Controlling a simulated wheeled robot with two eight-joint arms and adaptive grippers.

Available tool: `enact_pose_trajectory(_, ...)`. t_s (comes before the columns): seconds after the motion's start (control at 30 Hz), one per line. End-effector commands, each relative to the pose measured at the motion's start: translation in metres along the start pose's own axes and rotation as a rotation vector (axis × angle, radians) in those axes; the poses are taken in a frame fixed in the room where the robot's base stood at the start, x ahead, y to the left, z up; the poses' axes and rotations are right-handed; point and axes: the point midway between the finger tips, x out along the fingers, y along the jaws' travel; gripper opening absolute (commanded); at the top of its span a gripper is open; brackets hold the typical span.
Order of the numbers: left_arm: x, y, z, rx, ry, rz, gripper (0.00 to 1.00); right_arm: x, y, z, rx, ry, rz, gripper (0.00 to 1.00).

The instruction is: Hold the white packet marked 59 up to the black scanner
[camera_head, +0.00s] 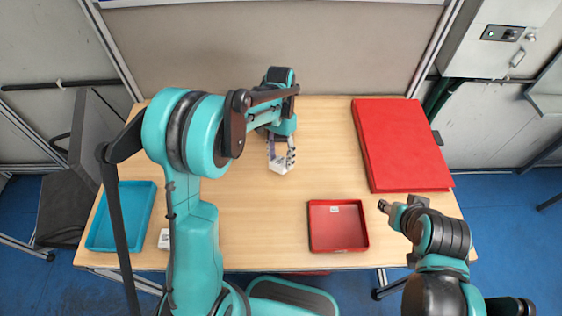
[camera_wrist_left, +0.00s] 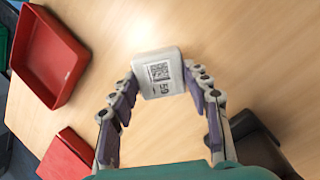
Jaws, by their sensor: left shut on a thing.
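The white packet marked 59 (camera_wrist_left: 161,72) is between the fingertips of my left gripper (camera_wrist_left: 160,84), its square code and number facing the wrist camera. In the head view my left gripper (camera_head: 281,153) is shut on the packet (camera_head: 281,167) over the back middle of the table. I cannot make out the black scanner for sure. A dark shape (camera_wrist_left: 262,136) in the wrist view is partly hidden behind the gripper, and I cannot tell what it is. My right gripper (camera_head: 384,206) is near the table's right side; its opening is unclear.
A red tray (camera_head: 338,246) stands at the front right of the table (camera_head: 335,150). A large red box (camera_head: 403,145) lies at the back right. A blue tray (camera_head: 120,215) is at the left, with a small white thing (camera_head: 165,239) near it. My left arm hides part of the table.

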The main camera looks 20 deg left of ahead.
Motion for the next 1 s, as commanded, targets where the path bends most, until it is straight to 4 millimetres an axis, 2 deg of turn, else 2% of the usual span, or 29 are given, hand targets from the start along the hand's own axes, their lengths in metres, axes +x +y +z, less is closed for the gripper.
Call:
enact_pose_trajectory(0.23,0.008,-0.009,-0.013,0.000,0.000,0.000,0.14,0.006,0.000,0.004,0.000,0.000,0.000,0.40)
enact_pose_trajectory(0.67,0.007,-0.009,-0.012,0.001,0.000,-0.001,0.14,0.005,0.000,0.004,0.000,0.000,0.000,0.40)
enact_pose_trajectory(0.77,-0.001,0.001,0.001,0.003,0.000,0.000,0.14,-0.001,0.000,-0.001,0.000,0.000,0.000,0.40)
enact_pose_trajectory(1.0,-0.022,0.038,0.050,0.003,0.000,-0.001,0.14,-0.024,0.000,-0.017,0.000,0.000,0.000,0.40)
